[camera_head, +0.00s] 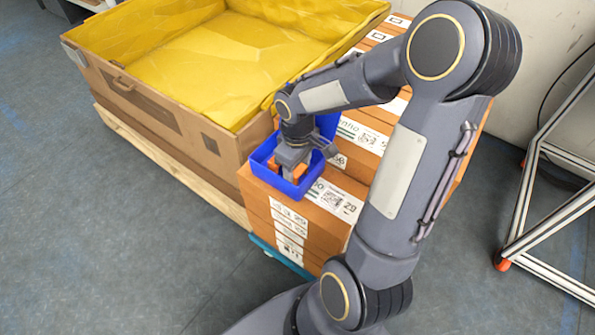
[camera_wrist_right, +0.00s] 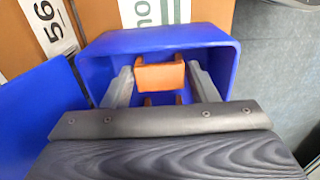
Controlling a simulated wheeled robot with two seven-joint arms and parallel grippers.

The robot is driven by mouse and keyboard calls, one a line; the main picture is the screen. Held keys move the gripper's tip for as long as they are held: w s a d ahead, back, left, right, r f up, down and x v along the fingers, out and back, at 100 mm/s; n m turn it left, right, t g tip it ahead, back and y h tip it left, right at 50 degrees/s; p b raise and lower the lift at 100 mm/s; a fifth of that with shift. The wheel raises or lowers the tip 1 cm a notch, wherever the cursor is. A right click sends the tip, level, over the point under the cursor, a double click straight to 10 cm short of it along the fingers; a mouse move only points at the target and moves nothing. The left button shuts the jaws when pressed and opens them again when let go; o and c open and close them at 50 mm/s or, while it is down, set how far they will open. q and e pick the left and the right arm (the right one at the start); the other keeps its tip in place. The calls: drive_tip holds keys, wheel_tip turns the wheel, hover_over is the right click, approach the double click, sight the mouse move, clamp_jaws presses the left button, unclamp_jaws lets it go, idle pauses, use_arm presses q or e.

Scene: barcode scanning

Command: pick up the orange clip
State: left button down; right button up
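The orange clip (camera_wrist_right: 160,77) lies inside a blue bin (camera_wrist_right: 228,50), with more orange showing below it in the right wrist view. In the head view, orange (camera_head: 300,171) shows beside the gripper in the blue bin (camera_head: 287,187). My right gripper (camera_wrist_right: 160,80) points down into the bin; it also shows in the head view (camera_head: 288,168). Its fingers are spread, one on each side of the clip, very near its ends. Firm contact cannot be seen. The lower part of the clip is partly hidden. My left gripper is not in view.
The bin stands on stacked orange-brown boxes (camera_head: 290,217) with white labels. A large carton (camera_head: 150,100) with a yellow lining stands to the left on a wooden pallet. A metal frame (camera_head: 540,245) stands at the right. The floor at front left is clear.

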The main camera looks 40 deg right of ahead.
drive_tip(key=c, duration=0.6)
drive_tip(key=shift+r, duration=0.1)
drive_tip(key=shift+r, duration=0.25)
drive_tip(key=r+p, duration=0.1)
drive_tip(key=r, duration=0.2)
drive_tip(key=shift+w+a+r+p, duration=0.15)
drive_tip(key=shift+a+r+p, duration=0.15)
drive_tip(key=shift+a+p, duration=0.1)
drive_tip(key=w+a+r+p, duration=0.3)
drive_tip(key=a+r, duration=0.5)
drive_tip(key=a, duration=0.5)
drive_tip(key=shift+r+p, duration=0.35)
drive_tip(key=shift+p, duration=0.1)
